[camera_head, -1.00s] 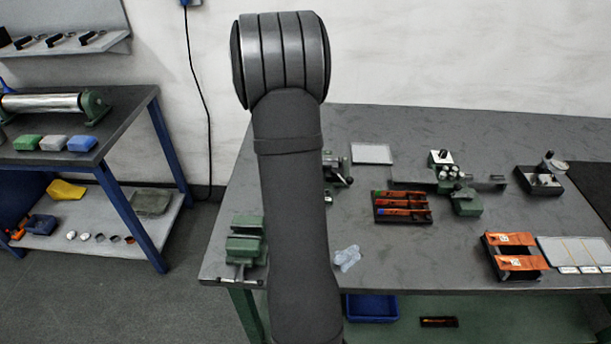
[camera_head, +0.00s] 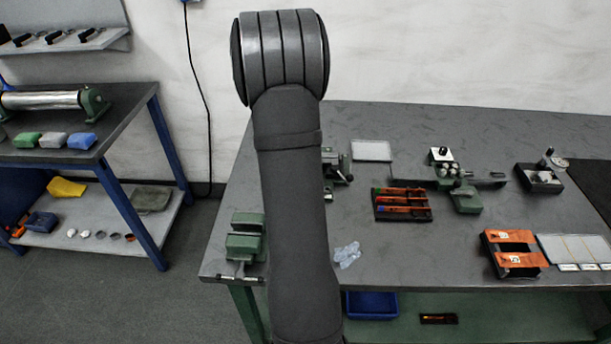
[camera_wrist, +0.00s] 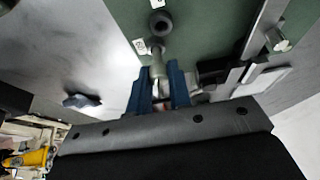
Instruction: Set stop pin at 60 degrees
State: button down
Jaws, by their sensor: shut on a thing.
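In the wrist view, the two blue fingers of my gripper (camera_wrist: 159,82) are closed around a small grey-green pin (camera_wrist: 158,64). The pin's upper end is against or close to a green plate (camera_wrist: 207,30); I cannot tell whether it sits in a hole. A dark round hole or bushing (camera_wrist: 160,22) is in the plate just beyond the pin. Small white number tags (camera_wrist: 139,45) sit beside these spots, too blurred to read surely. In the head view, my arm hides my gripper and most of the green fixture (camera_head: 329,178) behind it.
In the head view, a green vise (camera_head: 245,240), a rack of orange-handled tools (camera_head: 403,205) and another green device (camera_head: 466,198) stand on the grey bench (camera_head: 400,262). The bench's front middle is mostly clear.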

jog(key=c, duration=1.6)
grip_release()
jog(key=shift+c, duration=0.2)
jog(key=shift+r, duration=0.1)
jog(key=shift+r, duration=1.4)
jog(key=o, duration=0.6)
jog(key=shift+c, duration=0.2)
jog(key=shift+r, duration=0.15)
